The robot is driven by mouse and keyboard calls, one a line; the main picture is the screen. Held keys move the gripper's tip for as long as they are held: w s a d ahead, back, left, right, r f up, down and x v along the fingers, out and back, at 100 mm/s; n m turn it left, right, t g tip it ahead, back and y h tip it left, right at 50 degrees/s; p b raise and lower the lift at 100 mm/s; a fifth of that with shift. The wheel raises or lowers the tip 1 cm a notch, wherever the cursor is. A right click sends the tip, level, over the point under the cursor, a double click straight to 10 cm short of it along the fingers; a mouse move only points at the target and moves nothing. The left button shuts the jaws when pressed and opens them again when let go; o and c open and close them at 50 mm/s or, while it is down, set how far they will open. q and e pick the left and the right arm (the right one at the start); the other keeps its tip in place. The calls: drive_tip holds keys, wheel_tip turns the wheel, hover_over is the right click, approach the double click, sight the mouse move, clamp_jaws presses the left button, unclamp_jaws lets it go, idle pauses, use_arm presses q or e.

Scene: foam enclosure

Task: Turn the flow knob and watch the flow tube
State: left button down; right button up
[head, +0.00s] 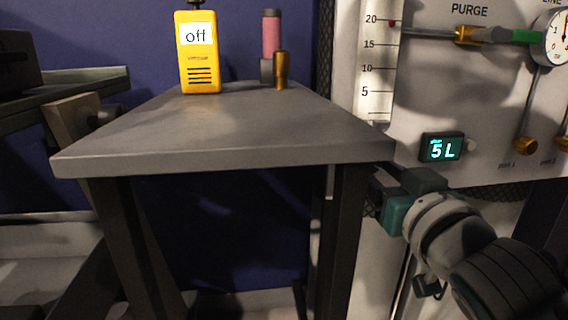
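The flow tube (375,75) is a pale upright strip on the panel, marked from 5 up to 20. A small red bead (392,23) shows at its right edge, near the 20 mark. A small dark display (441,148) below reads "5 L". A small pale round knob (470,146) sits at its right side; I cannot tell if it is the flow knob. My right gripper (396,205), with teal parts, is below and left of the display, apart from the knob. Its fingertips are not clear. My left gripper is not in view.
A grey table (225,135) holds a yellow device (198,52) reading "off", a pink cylinder (271,35) and a brass piece (281,70). The PURGE valve (466,35), a round gauge (557,38) and a brass fitting (525,146) project from the panel. The table's front is bare.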

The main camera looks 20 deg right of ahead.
drive_tip(key=shift+w, duration=0.1)
clamp_jaws()
drive_tip(key=shift+r+n+p, duration=0.15)
drive_tip(key=shift+n+p, duration=0.3)
drive_tip(key=shift+n, duration=0.45)
drive_tip(key=shift+o, duration=1.9)
unclamp_jaws()
